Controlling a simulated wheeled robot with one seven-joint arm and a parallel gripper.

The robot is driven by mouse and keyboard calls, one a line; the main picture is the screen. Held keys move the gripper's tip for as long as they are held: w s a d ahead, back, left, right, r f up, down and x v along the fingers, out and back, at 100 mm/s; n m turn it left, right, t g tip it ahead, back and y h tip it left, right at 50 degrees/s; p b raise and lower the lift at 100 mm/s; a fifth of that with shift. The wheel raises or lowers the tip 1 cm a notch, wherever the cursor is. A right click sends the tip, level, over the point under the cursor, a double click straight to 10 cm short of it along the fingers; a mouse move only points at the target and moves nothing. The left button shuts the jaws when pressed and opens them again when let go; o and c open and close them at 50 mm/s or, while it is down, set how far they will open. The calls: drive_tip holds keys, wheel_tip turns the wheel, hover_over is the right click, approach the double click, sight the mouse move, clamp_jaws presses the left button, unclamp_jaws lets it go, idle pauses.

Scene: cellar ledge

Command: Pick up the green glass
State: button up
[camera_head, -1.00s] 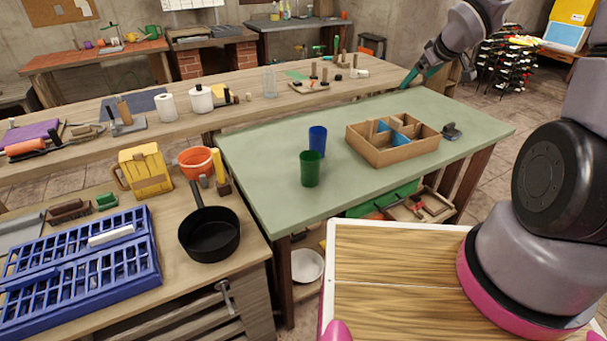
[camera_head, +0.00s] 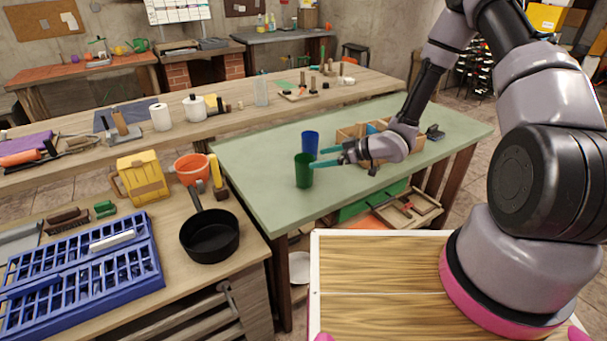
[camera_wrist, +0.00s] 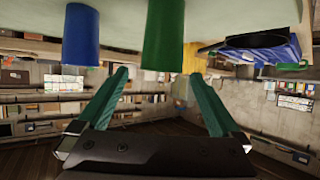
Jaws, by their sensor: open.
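The green glass (camera_head: 303,171) stands upright on the green tabletop, near its left part. It also shows in the wrist view (camera_wrist: 163,35), upside down, ahead of the space between my fingers. The blue glass (camera_head: 310,142) stands just behind it and shows at the left in the wrist view (camera_wrist: 81,35). My gripper (camera_head: 318,158) is open, with its teal fingers pointing left toward the green glass. In the wrist view (camera_wrist: 165,95) nothing is between the fingers. In the head view the fingertips overlap the glasses' edges; I cannot tell if they touch.
A wooden divided box (camera_head: 350,134) stands behind my arm on the green table (camera_head: 255,170). A black pan (camera_head: 209,238), orange pot (camera_head: 191,170) and blue crate (camera_head: 85,265) are on the bench at left. The tabletop left of the glasses is clear.

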sight(304, 161)
drive_tip(key=shift+x, duration=3.5)
drive_tip(key=shift+s+a+r, duration=0.1)
drive_tip(key=shift+s, duration=0.05)
drive_tip(key=c, duration=1.4)
